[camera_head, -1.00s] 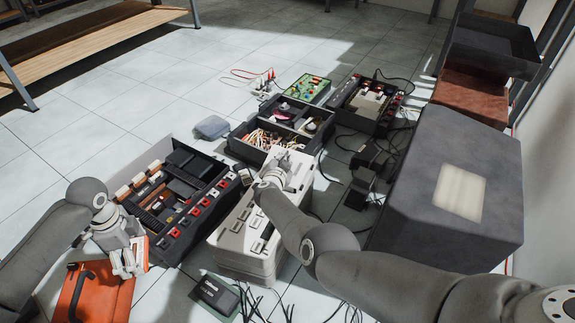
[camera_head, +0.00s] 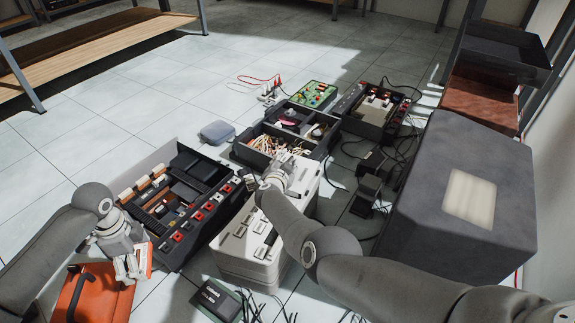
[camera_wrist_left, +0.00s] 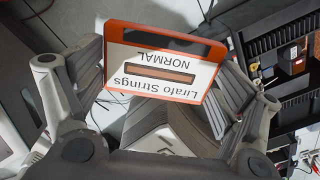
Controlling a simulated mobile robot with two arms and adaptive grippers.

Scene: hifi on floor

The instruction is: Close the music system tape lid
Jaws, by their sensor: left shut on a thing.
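My left gripper (camera_head: 130,266) is shut on an orange-edged cassette (camera_wrist_left: 193,82), labelled "Lirafo Strings NORMAL" in the left wrist view. It holds the cassette at the near left corner of a black music deck (camera_head: 205,222). The deck has a row of red and white buttons and open, dark recesses.
An orange case (camera_head: 97,288) lies at the near left, with a small dark box (camera_head: 215,298) near the front. A black parts tray (camera_head: 262,140), another deck (camera_head: 375,108) and a large grey cabinet (camera_head: 440,230) stand further right. Cables cross the floor. The left floor is clear.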

